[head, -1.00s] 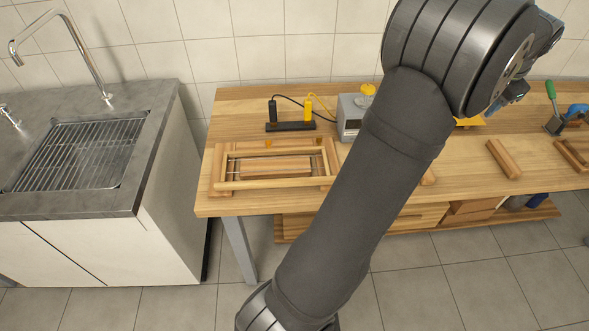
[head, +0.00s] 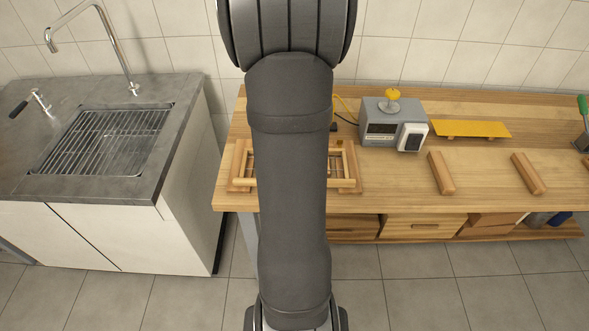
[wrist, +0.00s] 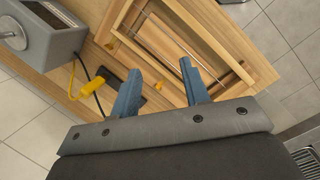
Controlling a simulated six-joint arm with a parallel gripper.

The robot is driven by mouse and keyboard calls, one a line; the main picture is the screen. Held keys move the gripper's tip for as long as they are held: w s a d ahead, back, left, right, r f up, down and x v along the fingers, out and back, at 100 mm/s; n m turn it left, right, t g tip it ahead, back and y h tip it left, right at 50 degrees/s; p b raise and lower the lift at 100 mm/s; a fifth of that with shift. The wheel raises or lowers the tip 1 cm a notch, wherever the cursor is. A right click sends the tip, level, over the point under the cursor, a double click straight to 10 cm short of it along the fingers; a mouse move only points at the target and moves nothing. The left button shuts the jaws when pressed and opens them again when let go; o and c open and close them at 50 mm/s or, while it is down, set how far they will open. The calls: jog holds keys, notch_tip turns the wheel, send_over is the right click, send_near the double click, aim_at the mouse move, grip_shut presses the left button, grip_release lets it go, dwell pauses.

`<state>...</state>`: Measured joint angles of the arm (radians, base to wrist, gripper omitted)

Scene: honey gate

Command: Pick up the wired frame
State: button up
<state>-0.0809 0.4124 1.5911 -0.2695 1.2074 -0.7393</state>
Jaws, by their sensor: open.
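The wired frame (head: 349,165) is a light wooden rectangle lying on a wooden holder at the left of the bench. My arm hides its middle in the head view. In the wrist view the frame (wrist: 207,38) fills the upper right, with thin wires crossing it and a wooden block inside. My gripper (wrist: 160,68) is open, its two blue fingers apart and over the near side of the frame. The gripper is hidden in the head view.
A grey box (head: 392,125) with a yellow knob stands right of the frame. A yellow plug (wrist: 92,87) and dark cord lie near the black bar (wrist: 122,77). Wooden blocks (head: 440,173) and a yellow plate (head: 470,129) are further right. A sink (head: 105,140) stands left.

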jog(key=s+a+f+n+h, duration=0.1)
jog(key=s+a+n, duration=0.4)
jog(key=a+n, duration=0.3)
jog(key=shift+m+h, duration=0.3)
jog(key=x, duration=0.4)
jog(key=a+x, duration=0.1)
jog(key=x, duration=0.6)
jog(key=shift+a+f, duration=0.1)
jog(key=shift+f, duration=0.6)
jog(key=shift+s+x, duration=0.2)
jog(key=shift+x, duration=2.5)
grip_shut()
